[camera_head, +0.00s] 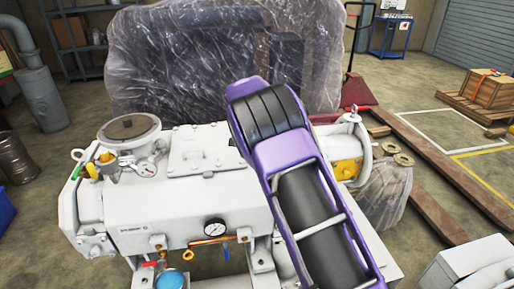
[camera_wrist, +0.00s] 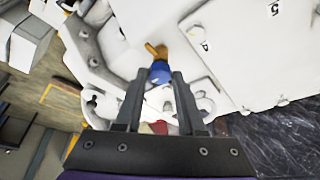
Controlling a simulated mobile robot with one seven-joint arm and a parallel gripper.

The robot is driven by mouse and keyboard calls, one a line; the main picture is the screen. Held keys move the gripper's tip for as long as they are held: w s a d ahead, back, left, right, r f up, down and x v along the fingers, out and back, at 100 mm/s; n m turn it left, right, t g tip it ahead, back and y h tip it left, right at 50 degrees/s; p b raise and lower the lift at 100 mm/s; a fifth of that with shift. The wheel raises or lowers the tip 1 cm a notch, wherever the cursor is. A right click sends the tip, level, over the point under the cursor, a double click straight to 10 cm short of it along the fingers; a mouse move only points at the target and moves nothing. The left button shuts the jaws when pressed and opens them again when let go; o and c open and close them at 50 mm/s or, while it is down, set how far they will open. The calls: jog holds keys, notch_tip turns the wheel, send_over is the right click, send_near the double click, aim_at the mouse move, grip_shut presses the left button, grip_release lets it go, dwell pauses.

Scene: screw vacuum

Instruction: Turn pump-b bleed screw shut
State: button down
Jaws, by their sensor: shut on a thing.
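The white pump body (camera_head: 180,203) stands in the middle of the head view, with my purple arm across its right part. My gripper (camera_wrist: 160,76) shows in the wrist view, its two dark fingers around a small blue knob (camera_wrist: 160,73). A brass stem (camera_wrist: 152,50) sticks out beyond the knob, beside the white casing (camera_wrist: 225,75). The blue knob appears to be the bleed screw; its marking cannot be read. How far it is turned cannot be told. In the head view my gripper and this screw are hidden behind my arm.
A pressure gauge (camera_head: 215,228) and copper pipe (camera_head: 212,240) are on the pump's front. A round-lidded port (camera_head: 130,128) rises at its left. A plastic-wrapped load (camera_head: 215,60) stands behind. A red pallet jack (camera_head: 357,92) and open floor (camera_head: 440,130) are at the right.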

dwell(0.3)
jog(key=c, duration=0.5)
grip_release()
jog(key=v, duration=1.7)
jog(key=shift+r+p, duration=0.25)
jog(key=shift+p, duration=0.05)
